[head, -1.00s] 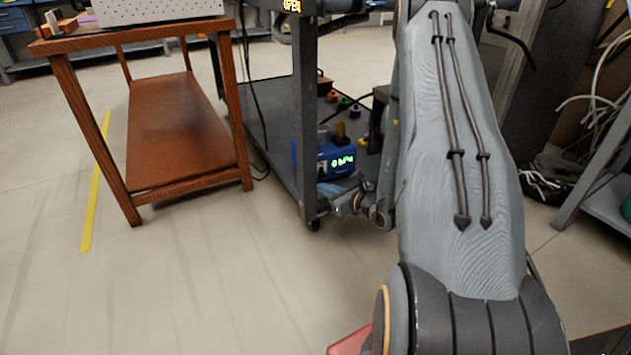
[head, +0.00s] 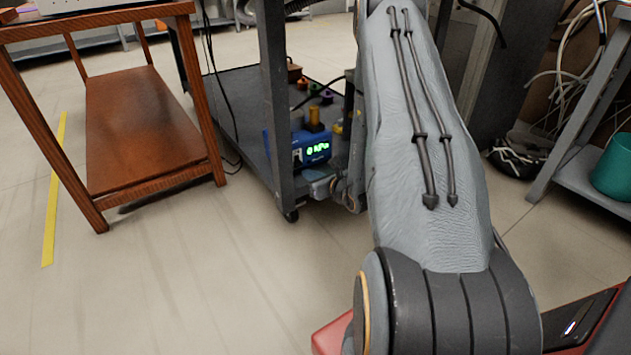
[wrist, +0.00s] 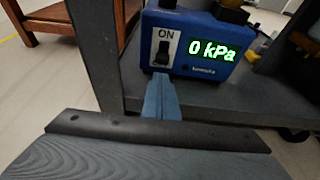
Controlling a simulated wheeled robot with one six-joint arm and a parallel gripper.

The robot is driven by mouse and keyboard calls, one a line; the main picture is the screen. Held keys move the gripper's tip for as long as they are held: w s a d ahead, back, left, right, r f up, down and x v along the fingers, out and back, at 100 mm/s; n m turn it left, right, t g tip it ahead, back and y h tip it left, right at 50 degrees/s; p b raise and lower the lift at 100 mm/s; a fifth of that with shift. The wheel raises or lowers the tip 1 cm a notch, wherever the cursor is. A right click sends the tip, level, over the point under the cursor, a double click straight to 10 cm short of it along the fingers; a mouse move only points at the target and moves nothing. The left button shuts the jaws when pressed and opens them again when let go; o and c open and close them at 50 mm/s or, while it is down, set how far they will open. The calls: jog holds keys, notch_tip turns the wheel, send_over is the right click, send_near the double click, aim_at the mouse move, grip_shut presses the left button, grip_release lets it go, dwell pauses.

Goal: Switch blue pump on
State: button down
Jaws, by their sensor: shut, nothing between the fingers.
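The blue pump (head: 314,150) sits on the lower shelf of a dark grey cart in the head view. In the wrist view the blue pump (wrist: 195,40) fills the top middle. Its lit green display (wrist: 212,51) reads 0 kPa. A black switch (wrist: 162,52) sits on a light plate under the word ON, left of the display. My gripper (wrist: 160,80) is shut and empty, its blue-grey fingers pointing at the plate just below the switch. I cannot tell whether the fingertips touch it. In the head view my gripper is small and partly lost against the cart.
The cart's grey post (head: 275,110) stands just left of the pump, and the shelf edge (wrist: 230,100) runs below it. A brown wooden table (head: 140,130) is to the left. A teal bin (head: 612,165) is at the far right. Floor in front is clear.

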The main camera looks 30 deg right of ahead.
aim_at(298, 164)
jog(key=shift+b+x, duration=0.8)
jog(key=shift+x, duration=1.3)
